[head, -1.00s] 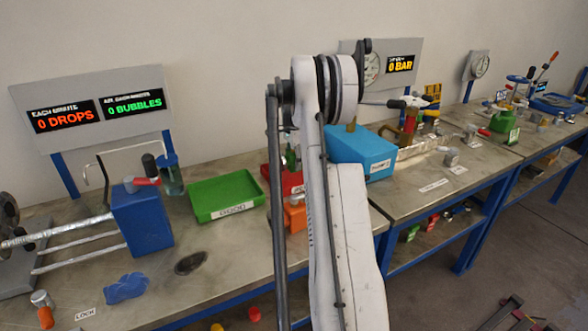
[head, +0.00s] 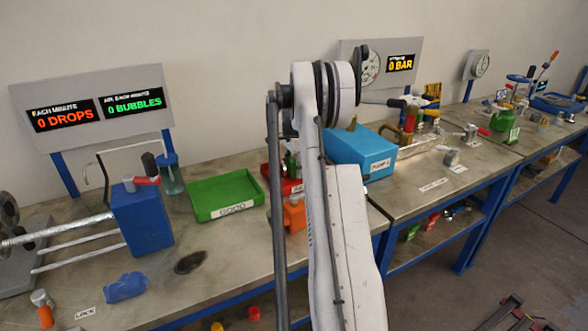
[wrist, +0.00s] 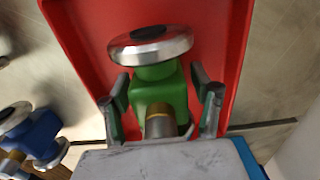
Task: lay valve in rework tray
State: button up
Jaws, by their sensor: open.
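The green valve (wrist: 160,92) with a bright round metal flange is inside the red tray (wrist: 226,20), which I take for the rework tray. It looks laid down on the tray floor, though contact is hard to confirm. My gripper (wrist: 162,108) is open, with one finger on each side of the green body and small gaps visible. The valve's near end is partly hidden by my gripper's body. In the head view, the red tray (head: 266,172) and a bit of the green valve (head: 291,160) show behind my arm, which hides most of them.
A green tray marked GOOD (head: 226,194) stands left of the red one. A blue box (head: 358,152) is close on the right, and an orange part (head: 294,214) sits in front. A blue valve-like part (wrist: 36,135) lies outside the tray.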

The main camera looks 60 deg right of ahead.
notch_tip(320, 180, up, 12)
jog(key=shift+r, duration=0.15)
jog(key=shift+a, duration=0.1)
jog(key=a+r+n+t, duration=0.1)
jog(key=a+r+n, duration=0.35)
jog(key=a, duration=0.75)
jog(key=a+r+n+t+h, duration=0.1)
jog(key=a+r+n, duration=0.3)
jog(key=a, duration=0.7)
jog(key=a+r+n+t, duration=0.1)
jog(key=a+r+n, duration=0.35)
jog(key=a, duration=0.75)
jog(key=s+a+r+n+t, duration=0.1)
jog(key=s+a+n, duration=0.1)
jog(key=s+a, duration=0.35)
jog(key=s+a+n+t, duration=0.1)
jog(key=s+a, duration=0.1)
jog(key=a, duration=0.7)
jog(key=s+a+f+n+t, duration=0.1)
jog(key=s+a+f+n, duration=0.2)
jog(key=s+a, duration=0.2)
jog(key=s+a+f+n+t+y, duration=0.1)
jog(key=s+a+f+n, duration=0.3)
jog(key=s+a, duration=0.2)
jog(key=shift+s+a, duration=0.3)
jog(key=shift+a, duration=0.2)
